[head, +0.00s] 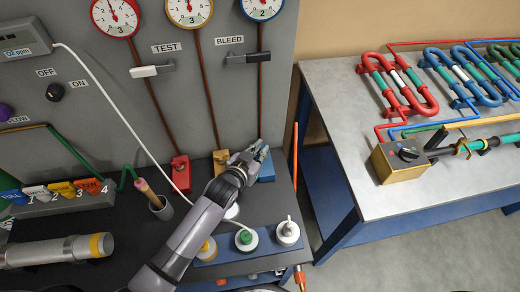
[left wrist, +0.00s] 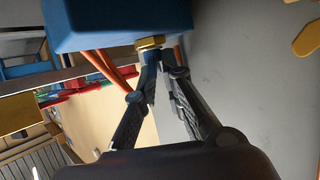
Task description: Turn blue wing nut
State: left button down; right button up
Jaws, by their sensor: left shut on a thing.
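A blue block (head: 267,172) stands at the foot of the panel under the right-hand gauge, at the end of a brown pipe. My left gripper (head: 259,153) reaches over the dark bench to it and covers most of the blue wing nut there. In the left wrist view the blue block (left wrist: 110,20) fills the top, with a brass collar (left wrist: 150,42) on its face. My left gripper's fingers (left wrist: 161,72) are closed together just at this collar, on the blue wing nut, which is almost wholly hidden between them. My right gripper is in neither view.
Red (head: 180,172) and yellow (head: 221,160) blocks stand left of the blue one. A black BLEED lever (head: 248,57) sits above. Green (head: 246,239) and white (head: 288,232) knobs are in front. A grey table (head: 350,120) with coils stands right, across a gap.

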pick_arm(q)
jog(key=shift+w+r+m+g+h, duration=0.1)
jog(key=shift+m+g+h, duration=0.4)
jog(key=shift+m+h, duration=0.4)
jog(key=shift+m+g+h+b, duration=0.35)
jog(key=shift+m+g+h, duration=0.05)
jog(key=shift+m+h, duration=0.1)
jog(key=shift+d, duration=0.1)
jog(key=c, duration=1.8)
grip_release()
jog(key=shift+s, duration=0.2)
jog(key=shift+s+a, duration=0.25)
jog(key=shift+a, duration=0.15)
jog(key=v, duration=1.1)
jog(key=shift+r, duration=0.2)
